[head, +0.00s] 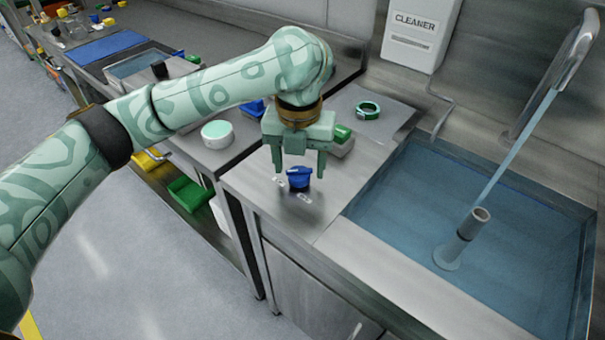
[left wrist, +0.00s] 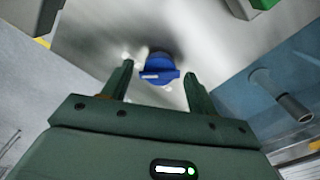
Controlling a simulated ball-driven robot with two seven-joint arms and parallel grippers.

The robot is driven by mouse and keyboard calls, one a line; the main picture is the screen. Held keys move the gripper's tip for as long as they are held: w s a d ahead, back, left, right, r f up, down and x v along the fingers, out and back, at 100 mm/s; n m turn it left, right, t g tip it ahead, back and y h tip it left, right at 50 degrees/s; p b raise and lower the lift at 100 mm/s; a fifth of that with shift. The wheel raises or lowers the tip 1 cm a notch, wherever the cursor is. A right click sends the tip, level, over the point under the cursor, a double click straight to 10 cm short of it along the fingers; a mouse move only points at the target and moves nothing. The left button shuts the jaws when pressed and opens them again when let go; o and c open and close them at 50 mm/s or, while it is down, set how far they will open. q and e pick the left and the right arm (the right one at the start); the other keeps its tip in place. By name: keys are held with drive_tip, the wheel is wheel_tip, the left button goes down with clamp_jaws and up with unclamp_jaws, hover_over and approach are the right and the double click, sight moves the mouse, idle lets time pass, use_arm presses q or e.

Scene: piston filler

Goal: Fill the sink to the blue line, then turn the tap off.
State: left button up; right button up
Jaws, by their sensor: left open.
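The sink (head: 400,183) holds water, and a stream runs into it from the curved metal tap spout (head: 567,50). A grey standpipe (head: 470,225) rises above the water; a dark band circles it, but I cannot make out a blue line for certain. The blue tap knob (head: 299,178) sits on the steel counter left of the sink, and shows in the left wrist view (left wrist: 158,68) with a pale bar across it. My left gripper (head: 300,172) is open, pointing down at the knob, one finger to either side. Contact cannot be told. My right gripper is out of view.
A green ring (head: 368,110) and a grey block with a green top (head: 342,140) lie on the counter behind the gripper. A white round tub (head: 216,134) stands to the left. A cleaner dispenser (head: 420,32) hangs on the wall.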

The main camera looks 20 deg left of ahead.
use_arm(q)
drive_tip(key=shift+f, duration=0.85)
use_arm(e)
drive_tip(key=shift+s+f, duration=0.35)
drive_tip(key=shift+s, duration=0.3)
